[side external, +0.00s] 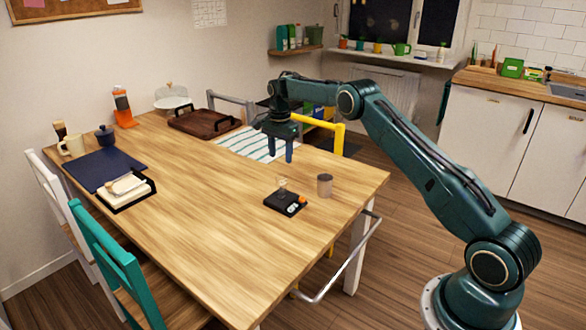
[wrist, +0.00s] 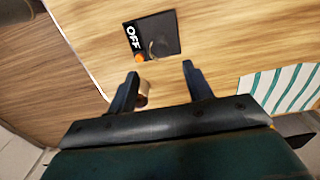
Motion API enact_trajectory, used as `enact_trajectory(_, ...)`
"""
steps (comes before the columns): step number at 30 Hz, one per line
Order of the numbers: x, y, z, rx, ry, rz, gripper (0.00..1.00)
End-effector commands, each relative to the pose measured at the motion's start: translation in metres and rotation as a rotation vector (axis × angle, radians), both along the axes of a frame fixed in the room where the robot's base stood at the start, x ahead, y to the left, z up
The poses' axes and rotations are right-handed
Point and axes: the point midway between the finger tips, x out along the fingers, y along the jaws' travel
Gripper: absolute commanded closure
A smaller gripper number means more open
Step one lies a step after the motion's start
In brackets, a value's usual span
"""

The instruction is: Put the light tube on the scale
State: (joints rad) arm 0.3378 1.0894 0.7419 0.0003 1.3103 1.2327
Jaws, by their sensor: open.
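The scale (side external: 285,206) is a small flat black box on the table near its right edge; it also shows in the wrist view (wrist: 170,27), with the word OFF on it. A small clear glass-like piece (side external: 282,184) appears to stand on the scale. A grey-tan upright cylinder (side external: 325,186), probably the light tube, stands on the table just right of the scale, apart from it. In the wrist view the cylinder (wrist: 143,93) is partly hidden by the left finger. My gripper (side external: 279,154) is open and empty, pointing down above the table, behind the scale; its fingers (wrist: 161,70) are apart.
A striped cloth (side external: 245,143) and a brown tray (side external: 205,122) lie behind my gripper. A yellow chair (side external: 339,136) stands at the table's far edge. A dark mat (side external: 105,169) and a tray with folded cloth lie at left. The middle table is clear.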

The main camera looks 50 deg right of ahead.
Motion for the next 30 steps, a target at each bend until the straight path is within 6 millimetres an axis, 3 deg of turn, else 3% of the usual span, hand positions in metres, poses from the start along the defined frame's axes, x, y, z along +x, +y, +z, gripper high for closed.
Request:
enact_trajectory(21,0.000,0.001,0.005,-0.001,-0.002,0.005,0.49)
enact_trajectory(26,-0.002,0.007,0.021,-0.005,-0.013,0.039,0.49)
enact_trajectory(30,-0.008,0.018,0.046,-0.012,-0.032,0.101,0.49)
